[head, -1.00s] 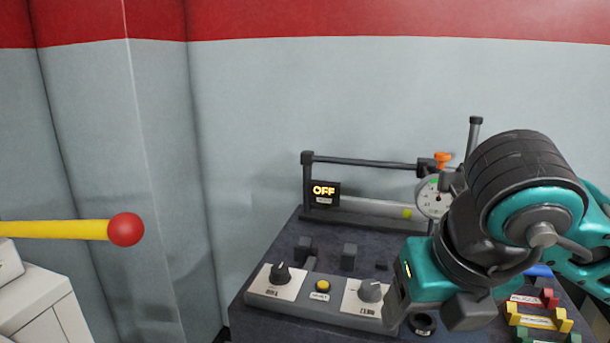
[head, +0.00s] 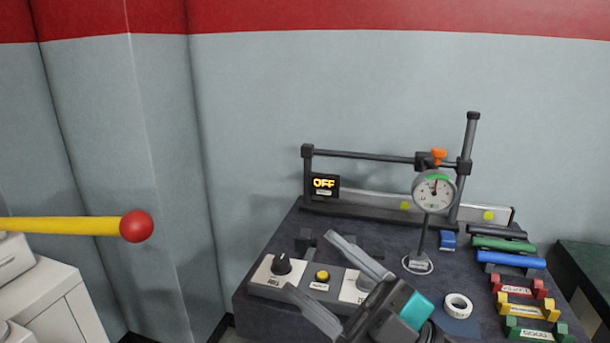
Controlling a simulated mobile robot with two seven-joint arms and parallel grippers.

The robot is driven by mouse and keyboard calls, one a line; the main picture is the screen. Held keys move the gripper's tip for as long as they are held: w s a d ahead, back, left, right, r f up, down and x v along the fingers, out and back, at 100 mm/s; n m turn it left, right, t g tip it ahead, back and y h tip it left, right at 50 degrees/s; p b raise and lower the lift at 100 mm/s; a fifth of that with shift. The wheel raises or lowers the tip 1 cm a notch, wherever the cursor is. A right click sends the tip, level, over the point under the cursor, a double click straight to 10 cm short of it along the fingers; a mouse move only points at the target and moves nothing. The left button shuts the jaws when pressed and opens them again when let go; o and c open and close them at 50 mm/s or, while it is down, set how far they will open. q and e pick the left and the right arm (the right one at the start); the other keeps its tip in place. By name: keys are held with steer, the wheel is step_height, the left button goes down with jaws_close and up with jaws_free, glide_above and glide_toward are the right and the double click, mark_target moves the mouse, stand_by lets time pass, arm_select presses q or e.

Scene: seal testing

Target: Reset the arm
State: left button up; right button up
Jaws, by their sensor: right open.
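My right gripper (head: 309,262) is in the lower middle of the head view. It is open and empty, with its two grey fingers spread and pointing up and left over the control panel (head: 262,292). The fingers partly cover the panel's right part, and the right knob is hidden behind them. The left black knob (head: 282,264) and a yellow button (head: 322,276) show near the fingers. I cannot tell the exact height of the fingers above the panel. My left gripper is not in the head view.
A dial gauge (head: 433,192) hangs on a stand behind the gripper, with a display (head: 324,186) reading OFF. A white ring (head: 458,306), coloured bars (head: 511,259) and labelled holders (head: 528,311) lie at right. A yellow lever with a red ball (head: 136,226) juts in at left.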

steer(key=w+d+f+m+t+h, duration=0.5)
steer(key=d+f+m+t+h, duration=0.2)
steer(key=f+m+t+h, duration=0.5)
steer(key=s+d+f+m+g+h, duration=0.2)
steer(key=s+f+m+g+h, duration=0.1)
steer(key=f, duration=0.5)
steer(key=s+d+f+m+g+h, duration=0.3)
steer(key=s+f+g, duration=0.1)
steer(key=f, duration=0.4)
steer(key=s+d+f+m+g+h+p, duration=0.1)
steer(key=s+d+f+m+g+h, duration=0.2)
steer(key=f, duration=0.5)
steer(key=shift+s+d+f, duration=0.2)
steer(key=shift+s+f, duration=0.05)
steer(key=shift+s, duration=0.65)
